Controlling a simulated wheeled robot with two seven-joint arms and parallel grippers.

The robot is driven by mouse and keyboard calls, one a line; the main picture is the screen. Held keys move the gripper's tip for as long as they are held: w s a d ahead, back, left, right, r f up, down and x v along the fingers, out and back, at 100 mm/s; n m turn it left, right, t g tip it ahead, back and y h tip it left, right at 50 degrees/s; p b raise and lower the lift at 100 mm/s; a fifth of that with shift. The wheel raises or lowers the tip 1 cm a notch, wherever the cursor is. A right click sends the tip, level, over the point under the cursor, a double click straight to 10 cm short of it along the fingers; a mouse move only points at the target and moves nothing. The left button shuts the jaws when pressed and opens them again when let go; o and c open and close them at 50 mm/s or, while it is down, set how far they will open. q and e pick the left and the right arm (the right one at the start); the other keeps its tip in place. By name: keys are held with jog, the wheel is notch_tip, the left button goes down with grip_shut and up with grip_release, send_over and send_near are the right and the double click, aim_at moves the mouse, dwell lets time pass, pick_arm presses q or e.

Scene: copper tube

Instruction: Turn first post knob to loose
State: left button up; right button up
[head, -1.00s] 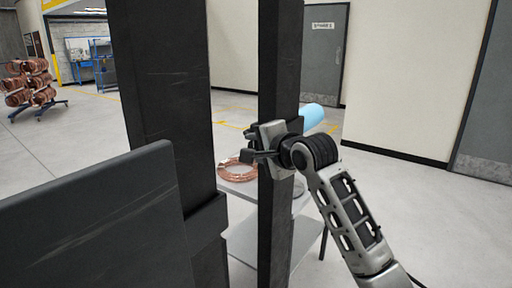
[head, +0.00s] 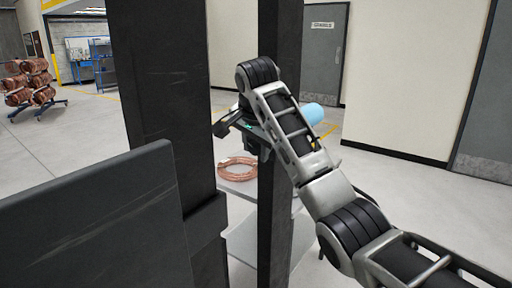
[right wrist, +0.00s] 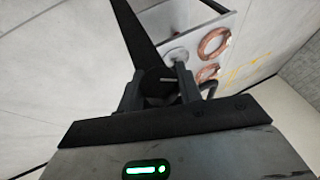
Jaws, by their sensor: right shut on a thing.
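My right gripper (head: 236,122) is at the narrower black post (head: 282,50) in the head view, with my forearm crossing in front of that post. In the right wrist view my right gripper (right wrist: 160,92) has its two fingers closed on the sides of a dark round knob (right wrist: 157,80), which has a small light mark on it. The knob is hidden behind my gripper and wrist in the head view. Whether the knob is loose or tight cannot be told. My left gripper is in neither view.
A wide black post (head: 160,90) and a dark panel (head: 95,230) stand close at left. Behind the posts, a copper coil (head: 237,169) lies on a grey table, with a light blue cylinder (head: 313,113) nearby. A rack of copper coils (head: 32,82) stands far left.

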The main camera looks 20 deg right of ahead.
jog(key=shift+n+g+h, duration=0.4)
jog(key=shift+g+h, duration=0.9)
jog(key=shift+g, duration=0.4)
jog(key=o, duration=1)
